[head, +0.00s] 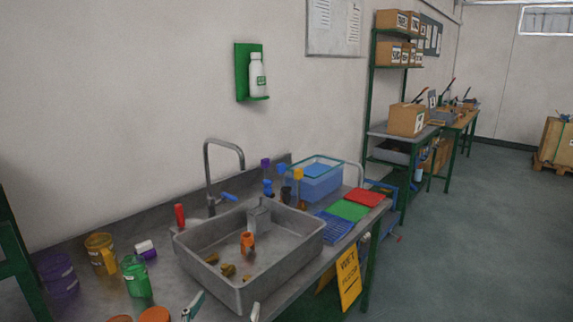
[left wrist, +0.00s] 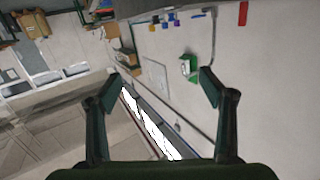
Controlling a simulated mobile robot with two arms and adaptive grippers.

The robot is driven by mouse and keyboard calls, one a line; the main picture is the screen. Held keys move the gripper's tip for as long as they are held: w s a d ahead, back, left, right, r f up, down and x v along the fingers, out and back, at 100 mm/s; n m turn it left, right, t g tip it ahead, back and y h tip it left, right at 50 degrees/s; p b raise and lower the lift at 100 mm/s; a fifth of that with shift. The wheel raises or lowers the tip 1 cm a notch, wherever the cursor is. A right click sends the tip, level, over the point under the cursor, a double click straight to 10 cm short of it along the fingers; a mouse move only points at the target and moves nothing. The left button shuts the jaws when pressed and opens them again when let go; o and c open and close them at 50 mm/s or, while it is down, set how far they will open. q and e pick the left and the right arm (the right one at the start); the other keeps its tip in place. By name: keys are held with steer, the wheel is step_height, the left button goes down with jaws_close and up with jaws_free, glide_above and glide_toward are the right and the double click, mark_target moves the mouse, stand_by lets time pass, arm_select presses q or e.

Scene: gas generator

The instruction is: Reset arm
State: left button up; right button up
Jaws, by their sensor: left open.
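My left gripper (head: 224,307) shows only by its fingertips at the bottom edge of the head view, in front of the grey sink basin (head: 258,288). In the left wrist view the left gripper (left wrist: 158,87) has its two dark green fingers spread wide with nothing between them. That view looks across the room at a tilted angle, with the wall and the green bottle holder (left wrist: 189,67) far beyond the fingers. The rest of my left arm is hidden in the head view. My right gripper is in neither view.
The basin holds an orange item (head: 248,243) and small brownish pieces. A green cup (head: 136,277), yellow mug (head: 101,254) and purple container (head: 58,275) stand at left. A tall faucet (head: 209,175) rises behind the basin.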

arm_select(q)
steer(key=s+a+f+n+g+y, duration=0.1)
steer(key=s+a+f+g+y, duration=0.15)
steer(key=s+f, duration=0.4)
steer(key=s+a+f+n+g+y, duration=0.1)
steer(key=s+a+f+g, duration=0.35)
steer(key=f, duration=0.35)
steer(key=s+a+f+m+g+h, duration=0.1)
steer(key=s+f+g, duration=0.3)
steer(key=s, duration=0.5)
steer(key=s+f+g, duration=0.3)
steer(key=s+f, duration=0.2)
steer(key=s, duration=0.3)
step_height(320, 180, down, 26)
steer(key=s+r, duration=0.1)
steer(key=s, duration=0.1)
steer(key=s+a+f+g, duration=0.2)
steer(key=s+a+f, duration=0.1)
steer(key=s+f, duration=1.3)
steer(key=shift+s+f+m, duration=0.35)
steer(key=shift+s+m, duration=0.05)
steer(key=shift+s, duration=0.15)
